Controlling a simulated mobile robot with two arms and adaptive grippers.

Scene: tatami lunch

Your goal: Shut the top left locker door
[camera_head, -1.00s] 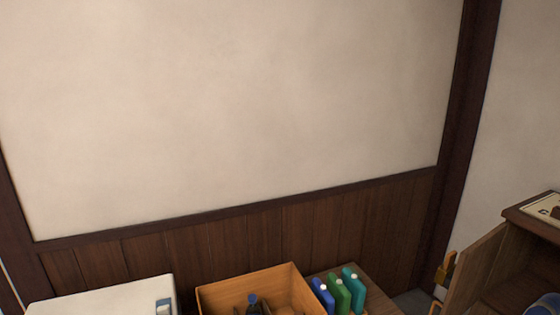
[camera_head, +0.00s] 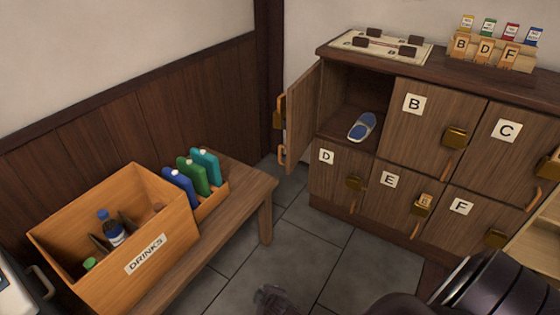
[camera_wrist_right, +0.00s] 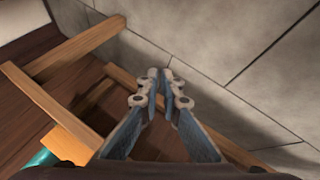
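The top left locker door (camera_head: 302,115) stands open in the head view, swung out to the left with a brass lock and wooden handle on its outer side. Its compartment (camera_head: 345,100) is exposed and holds a blue and white slipper (camera_head: 362,127). My right gripper (camera_head: 272,296) shows dark at the bottom edge of the head view, low over the floor and well apart from the door. In the right wrist view my right gripper (camera_wrist_right: 160,74) has its fingertips together with nothing between them. My left gripper is in no view.
Locker doors B (camera_head: 428,120), C, D, E and F are shut. A board (camera_head: 380,45) and a lettered tag rack (camera_head: 490,55) lie on top. A bench (camera_head: 240,190) with a drinks crate (camera_head: 165,225) and bottles stands left. Grey floor (camera_head: 310,230) lies clear between.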

